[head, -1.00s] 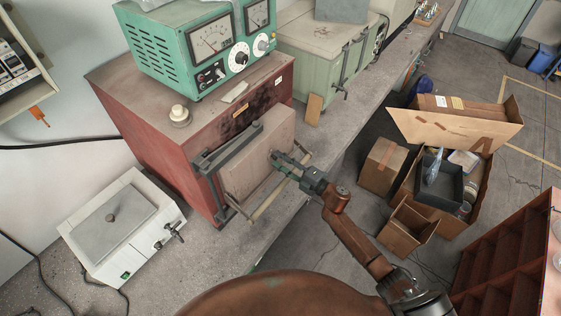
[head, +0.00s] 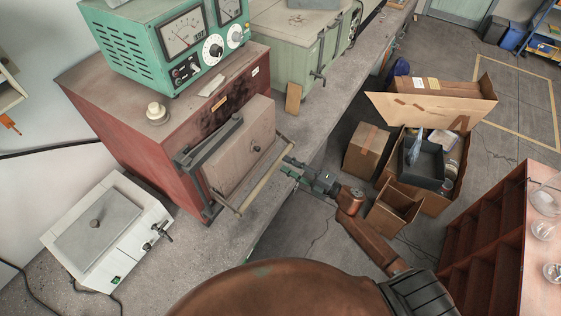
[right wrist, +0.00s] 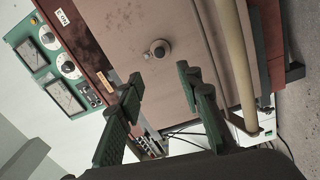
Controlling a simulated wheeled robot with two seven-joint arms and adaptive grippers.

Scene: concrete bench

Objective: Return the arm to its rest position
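My right arm reaches up from the lower right in the head view. Its gripper (head: 289,167) is just off the front of the red furnace (head: 130,110), beside the right end of the door's bar handle (head: 252,180). In the right wrist view the gripper (right wrist: 160,92) is open, its two green-padded fingers apart with nothing between them. The pale furnace door (head: 235,150) looks shut. Its round knob (right wrist: 158,49) lies beyond the fingertips, clear of them. My left gripper is not in view.
A green meter unit (head: 165,45) sits on the furnace. A white box with a grey lid (head: 105,230) stands left on the concrete bench (head: 185,262). Cardboard boxes (head: 368,152) and a reddish shelf (head: 490,235) stand on the floor at right.

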